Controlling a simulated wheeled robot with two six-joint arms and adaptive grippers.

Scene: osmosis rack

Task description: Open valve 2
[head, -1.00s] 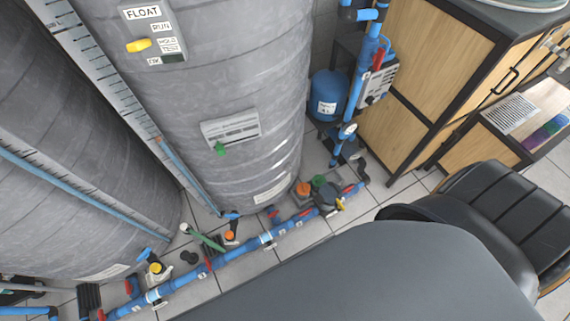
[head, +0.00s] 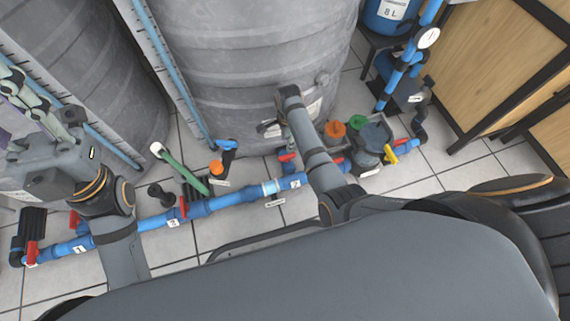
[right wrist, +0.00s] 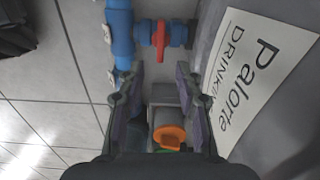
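A red handle (head: 287,156) shows on a blue branch just above that label, partly beside my right arm. In the right wrist view a red handle (right wrist: 160,40) sits on a blue valve, beyond the fingertips. My right gripper (right wrist: 158,82) is open and empty, its two fingers apart, with the handle ahead of the gap and not touched.
A grey tank (head: 250,70) with a paper label (right wrist: 262,85) stands close beside the valve. An orange knob (right wrist: 170,137) lies below the right fingers. A blue pipe (head: 230,198) with other red handles runs along the tiled floor. A wooden cabinet (head: 480,70) stands at right.

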